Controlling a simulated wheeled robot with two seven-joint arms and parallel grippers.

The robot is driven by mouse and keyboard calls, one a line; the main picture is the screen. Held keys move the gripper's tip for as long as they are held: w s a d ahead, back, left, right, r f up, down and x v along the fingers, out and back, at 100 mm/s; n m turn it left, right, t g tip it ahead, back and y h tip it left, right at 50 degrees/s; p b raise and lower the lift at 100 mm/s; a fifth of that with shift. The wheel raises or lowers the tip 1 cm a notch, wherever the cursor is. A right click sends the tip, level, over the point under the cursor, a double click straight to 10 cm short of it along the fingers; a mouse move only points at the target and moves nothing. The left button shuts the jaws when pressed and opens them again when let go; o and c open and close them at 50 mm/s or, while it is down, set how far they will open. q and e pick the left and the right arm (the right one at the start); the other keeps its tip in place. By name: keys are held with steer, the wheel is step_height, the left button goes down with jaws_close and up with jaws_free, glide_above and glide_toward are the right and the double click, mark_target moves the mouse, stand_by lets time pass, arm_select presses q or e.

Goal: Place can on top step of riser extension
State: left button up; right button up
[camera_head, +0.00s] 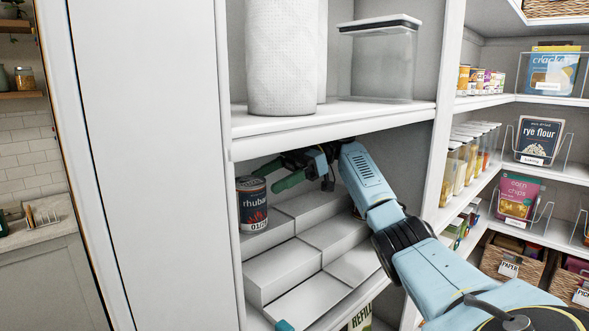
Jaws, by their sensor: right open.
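The riser shows two stepped sections side by side on the lower shelf. My right gripper (270,176) reaches in under the upper shelf. Its green-tipped fingers are open, just right of the can's upper part, and do not appear closed around it. The exact gap is hard to tell. My left gripper cannot be made out; a small teal piece at the bottom edge is unclear.
The upper shelf board (335,125) lies close above my right gripper and carries a white roll (282,60) and a clear lidded container (382,62). Front riser steps are bare. Stocked pantry shelves are farther right.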

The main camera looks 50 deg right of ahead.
steer(key=p+v, duration=0.1)
steer(key=v, duration=0.5)
steer(key=shift+d, duration=0.2)
steer(key=shift+r, duration=0.1)
